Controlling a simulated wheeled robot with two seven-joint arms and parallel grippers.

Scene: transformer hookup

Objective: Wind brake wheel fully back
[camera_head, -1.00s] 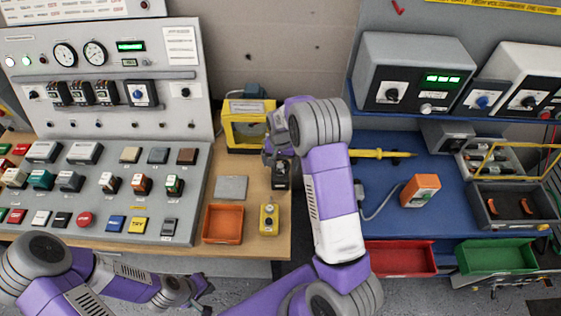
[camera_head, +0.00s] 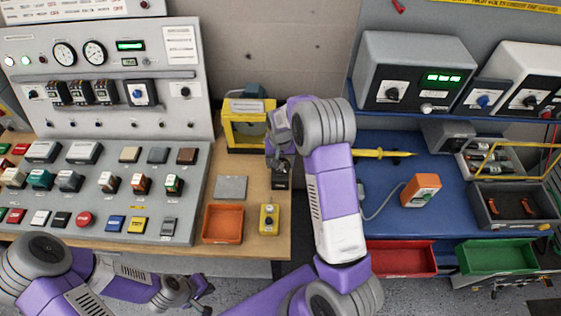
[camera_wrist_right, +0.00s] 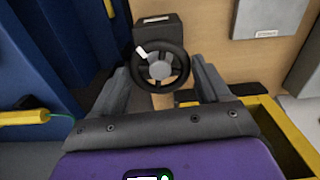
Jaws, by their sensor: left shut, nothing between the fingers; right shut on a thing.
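The brake wheel (camera_wrist_right: 160,64) is a dark spoked handwheel with a white mark on its upper left rim, in front of a dark box (camera_wrist_right: 158,28) in the right wrist view. My right gripper (camera_wrist_right: 162,74) is shut on the wheel, with one finger on each side of it. In the head view the box (camera_head: 281,181) stands on the wooden bench, and my right gripper (camera_head: 277,158) hides the wheel. My left gripper (camera_head: 198,300) is low in the head view, away from the wheel, shut and empty.
A yellow-framed unit (camera_head: 243,128) stands behind the wheel. A grey plate (camera_head: 231,187), an orange tray (camera_head: 222,224) and a yellow button box (camera_head: 269,218) lie in front. A button console (camera_head: 105,190) is left; a blue bench (camera_head: 385,200) is right.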

